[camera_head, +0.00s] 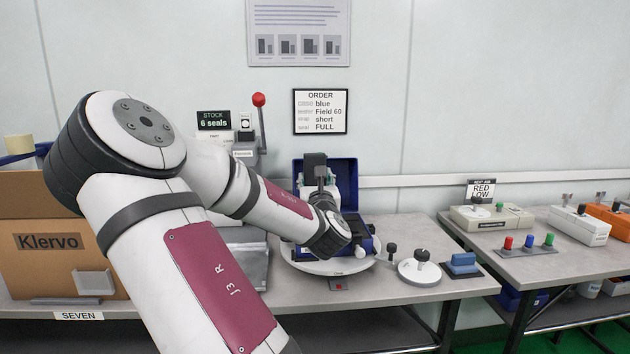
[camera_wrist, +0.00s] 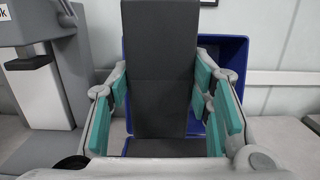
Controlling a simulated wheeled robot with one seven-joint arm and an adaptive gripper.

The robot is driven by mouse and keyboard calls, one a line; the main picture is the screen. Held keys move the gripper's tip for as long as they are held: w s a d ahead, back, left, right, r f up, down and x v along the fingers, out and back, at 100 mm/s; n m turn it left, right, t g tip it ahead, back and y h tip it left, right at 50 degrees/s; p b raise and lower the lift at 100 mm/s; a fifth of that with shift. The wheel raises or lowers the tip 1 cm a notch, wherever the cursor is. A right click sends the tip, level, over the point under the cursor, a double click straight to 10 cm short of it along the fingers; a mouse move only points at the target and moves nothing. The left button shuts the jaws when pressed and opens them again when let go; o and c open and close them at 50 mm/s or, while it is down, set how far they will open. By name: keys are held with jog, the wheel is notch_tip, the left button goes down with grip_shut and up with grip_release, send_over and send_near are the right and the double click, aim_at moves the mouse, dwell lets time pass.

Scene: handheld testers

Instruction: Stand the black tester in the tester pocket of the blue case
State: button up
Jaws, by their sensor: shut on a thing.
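The black tester (camera_wrist: 160,65) is upright between the teal finger pads of my gripper (camera_wrist: 162,100) in the wrist view. In the head view the tester (camera_head: 315,160) shows above my gripper (camera_head: 319,183), in front of the raised lid. The blue case (camera_head: 347,173) stands open on a round white turntable (camera_head: 340,268), lid up at the back. Its blue wall also shows behind the tester in the wrist view (camera_wrist: 227,58). My arm and wrist cover much of the case body. The tester pocket and the tester's lower end are hidden, so I cannot tell their alignment.
A press with a red-knobbed lever (camera_head: 259,100) stands left of the case. A white round base with a black knob (camera_head: 420,268) and a blue block (camera_head: 462,262) sit to the right. A cardboard box (camera_head: 60,235) is at far left. An order sign (camera_head: 320,112) hangs behind.

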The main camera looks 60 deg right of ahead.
jog(key=shift+f+b, duration=1.9)
jog(key=shift+f, duration=0.55)
jog(key=shift+f+b, duration=0.9)
jog(key=shift+f, duration=0.15)
jog(key=o, duration=1.5)
jog(key=shift+c, duration=0.2)
jog(key=shift+v, duration=3.8)
